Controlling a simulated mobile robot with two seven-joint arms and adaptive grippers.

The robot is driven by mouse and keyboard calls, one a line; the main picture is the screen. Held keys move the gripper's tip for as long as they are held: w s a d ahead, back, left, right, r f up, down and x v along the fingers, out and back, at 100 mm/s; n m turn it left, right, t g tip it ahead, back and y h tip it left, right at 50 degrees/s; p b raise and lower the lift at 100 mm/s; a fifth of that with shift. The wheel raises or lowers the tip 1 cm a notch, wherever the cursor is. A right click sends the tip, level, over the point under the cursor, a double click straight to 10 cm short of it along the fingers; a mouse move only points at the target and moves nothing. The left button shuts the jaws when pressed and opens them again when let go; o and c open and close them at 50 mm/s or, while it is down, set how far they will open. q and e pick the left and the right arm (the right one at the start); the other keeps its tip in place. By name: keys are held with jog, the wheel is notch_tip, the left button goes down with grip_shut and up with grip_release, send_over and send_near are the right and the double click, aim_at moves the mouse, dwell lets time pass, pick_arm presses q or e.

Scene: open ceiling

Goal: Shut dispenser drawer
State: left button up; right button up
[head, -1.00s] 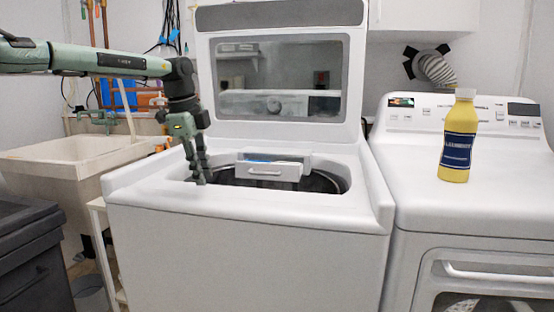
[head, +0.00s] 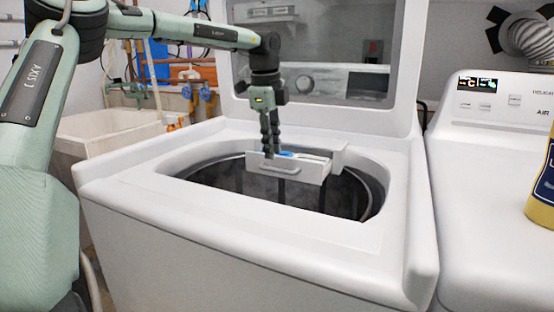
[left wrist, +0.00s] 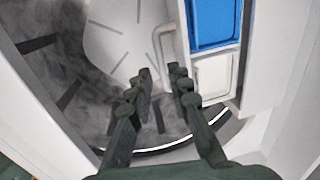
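The white dispenser drawer (head: 312,170) juts out over the open drum of the top-load washer (head: 235,240), with a bar handle (head: 280,170) on its front. In the left wrist view, the drawer's blue compartment (left wrist: 213,22) and white compartment (left wrist: 214,76) show from above, and its handle (left wrist: 161,45) lies just beyond the fingertips. My left gripper (head: 269,153) points down at the handle end of the drawer. In the left wrist view its fingers (left wrist: 160,72) are apart with nothing between them. Whether they touch the drawer is unclear. My right gripper is not in view.
The washer's raised lid (head: 330,55) stands behind the drum. A dryer (head: 480,190) with a yellow bottle (head: 541,205) is at the right. A utility sink (head: 105,140) is at the back left. The drum opening (head: 225,175) is empty around the drawer.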

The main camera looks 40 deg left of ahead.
aim_at(274, 169)
pick_arm(q)
jog(key=shift+w+a+f, duration=0.1)
jog(key=shift+w+f, duration=0.15)
jog(key=shift+f, duration=0.85)
jog(key=shift+w+a+f, duration=0.1)
jog(key=shift+w+f, duration=0.15)
jog(key=shift+f, duration=0.8)
jog(key=shift+c, duration=0.6)
grip_shut()
